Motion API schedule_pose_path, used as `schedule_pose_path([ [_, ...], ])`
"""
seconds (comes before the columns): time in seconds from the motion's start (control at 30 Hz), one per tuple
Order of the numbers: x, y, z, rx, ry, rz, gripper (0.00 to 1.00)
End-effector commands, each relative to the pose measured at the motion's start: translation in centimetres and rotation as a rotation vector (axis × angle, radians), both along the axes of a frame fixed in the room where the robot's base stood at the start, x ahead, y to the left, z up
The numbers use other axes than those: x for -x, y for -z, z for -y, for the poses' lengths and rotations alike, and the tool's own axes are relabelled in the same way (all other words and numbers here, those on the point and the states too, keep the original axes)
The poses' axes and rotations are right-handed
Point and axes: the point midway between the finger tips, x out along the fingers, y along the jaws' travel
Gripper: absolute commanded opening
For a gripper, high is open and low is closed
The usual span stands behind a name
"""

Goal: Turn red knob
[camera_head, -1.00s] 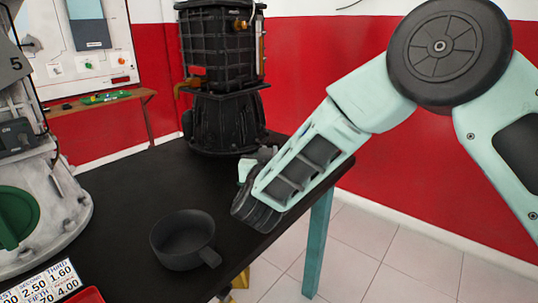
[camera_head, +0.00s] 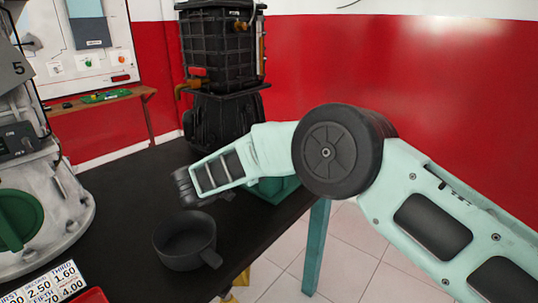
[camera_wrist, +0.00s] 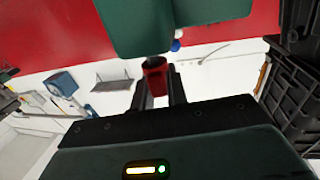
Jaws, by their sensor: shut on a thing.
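In the wrist view a small red knob (camera_wrist: 154,65) shows between the tips of the two dark fingers. My gripper (camera_wrist: 160,82) is shut on it, with one finger on each side. A dark green block (camera_wrist: 170,22) fills the top of the wrist view, just above the knob. I cannot tell from this view how far the knob is turned. In the head view my arm reaches left over the black table, and the gripper and knob cannot be made out behind the arm.
The black table (camera_head: 125,200) holds a dark pan (camera_head: 185,240) at the front and a black engine unit (camera_head: 222,60) at the back. A grey housing with a green knob (camera_head: 20,218) stands at the left. A red and white wall lies behind.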

Motion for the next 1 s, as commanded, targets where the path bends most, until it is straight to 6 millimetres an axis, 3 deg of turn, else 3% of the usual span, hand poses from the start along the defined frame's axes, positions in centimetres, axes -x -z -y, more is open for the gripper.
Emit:
schedule_pose_path([
  [0.67, -0.07, -0.08, 0.11, 0.002, 0.059, 0.003, 0.00],
  [0.7, -0.07, -0.08, 0.11, 0.002, 0.059, 0.003, 0.26],
  [0.73, -0.07, -0.08, 0.11, 0.002, 0.058, 0.003, 0.34],
  [1.0, -0.03, -0.04, 0.04, 0.001, 0.057, 0.002, 0.36],
])
